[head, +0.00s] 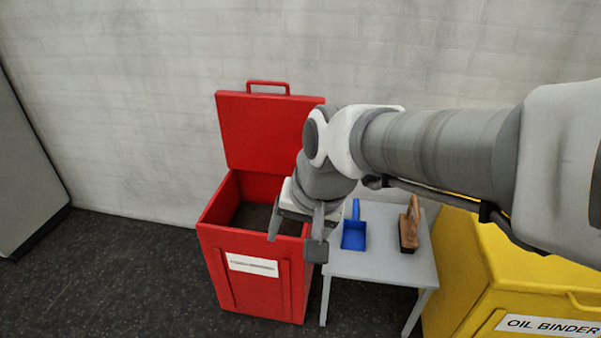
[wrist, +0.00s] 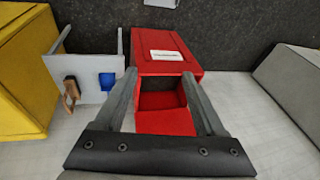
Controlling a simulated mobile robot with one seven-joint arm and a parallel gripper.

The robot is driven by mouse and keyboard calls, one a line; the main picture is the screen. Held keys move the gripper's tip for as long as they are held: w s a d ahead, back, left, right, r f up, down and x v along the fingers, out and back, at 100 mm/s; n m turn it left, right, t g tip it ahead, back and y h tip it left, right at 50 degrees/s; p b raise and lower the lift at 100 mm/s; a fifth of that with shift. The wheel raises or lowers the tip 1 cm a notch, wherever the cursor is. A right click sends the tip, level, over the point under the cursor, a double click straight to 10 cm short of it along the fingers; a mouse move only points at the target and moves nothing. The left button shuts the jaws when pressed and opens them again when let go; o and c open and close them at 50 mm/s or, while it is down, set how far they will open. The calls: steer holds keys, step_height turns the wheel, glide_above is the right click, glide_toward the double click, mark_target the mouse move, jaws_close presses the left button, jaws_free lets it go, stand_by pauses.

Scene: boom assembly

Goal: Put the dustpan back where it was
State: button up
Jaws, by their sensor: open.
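The blue dustpan (head: 354,235) lies on the small grey table (head: 385,268), its handle pointing to the back wall. It also shows in the wrist view (wrist: 107,82), outside my fingers. A brush with a wooden handle (head: 409,225) stands beside it on the right in the head view. My gripper (head: 295,242) is open and empty, above the front right part of the open red bin (head: 262,275), to the left of the dustpan and apart from it. In the wrist view my gripper (wrist: 163,98) has the bin between its spread fingers.
The red bin's lid (head: 262,130) stands open against the wall. A yellow bin labelled OIL BINDER (head: 530,285) stands right of the table. A grey cabinet (head: 25,170) is at the far left. Dark floor is clear between cabinet and red bin.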

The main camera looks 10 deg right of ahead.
steer(key=s+d+r+n+t+h, duration=0.1)
steer(key=s+d+r+n+t, duration=0.1)
steer(key=s+d, duration=0.4)
steer(key=shift+s+d+r+n+h, duration=0.15)
steer(key=shift+s+r+n+h, duration=0.15)
steer(key=shift+s+r+n, duration=0.8)
steer(key=shift+s+f, duration=0.1)
steer(key=shift+f, duration=0.05)
step_height(320, 180, up, 20)
steer(key=p, duration=1.9)
steer(key=shift+f+p, duration=0.2)
steer(key=shift+p, duration=0.15)
